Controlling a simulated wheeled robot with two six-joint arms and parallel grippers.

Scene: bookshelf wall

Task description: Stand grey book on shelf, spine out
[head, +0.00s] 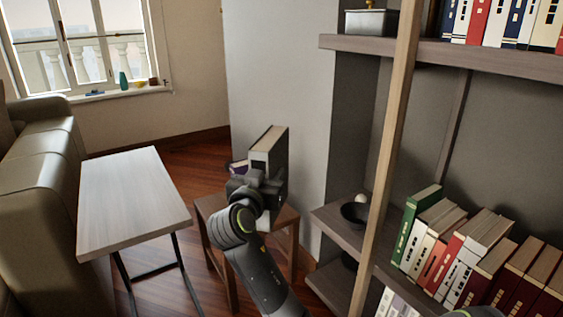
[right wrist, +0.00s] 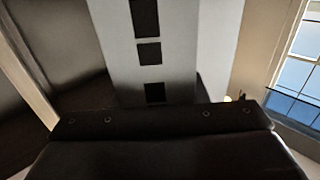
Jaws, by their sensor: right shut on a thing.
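The grey book (head: 268,150) is upright over a small wooden stool (head: 215,207), its cream page edge on top. My right gripper (head: 258,182) is shut on it from the near side. The gripper hides the book's lower part, so I cannot tell whether it touches the stool. In the right wrist view a pale grey face with dark blocks (right wrist: 178,60), seemingly the book's spine, rises beyond the dark gripper body. The shelf (head: 343,228) stands at the right. Its lower board carries a row of books, several leaning. My left gripper is not in view.
A wooden post (head: 388,150) fronts the shelf. A dark bowl (head: 355,213) sits on the lower board left of the books. A metal planter (head: 370,22) and more books (head: 505,22) stand above. A pale table (head: 133,195) and a sofa (head: 45,165) are left.

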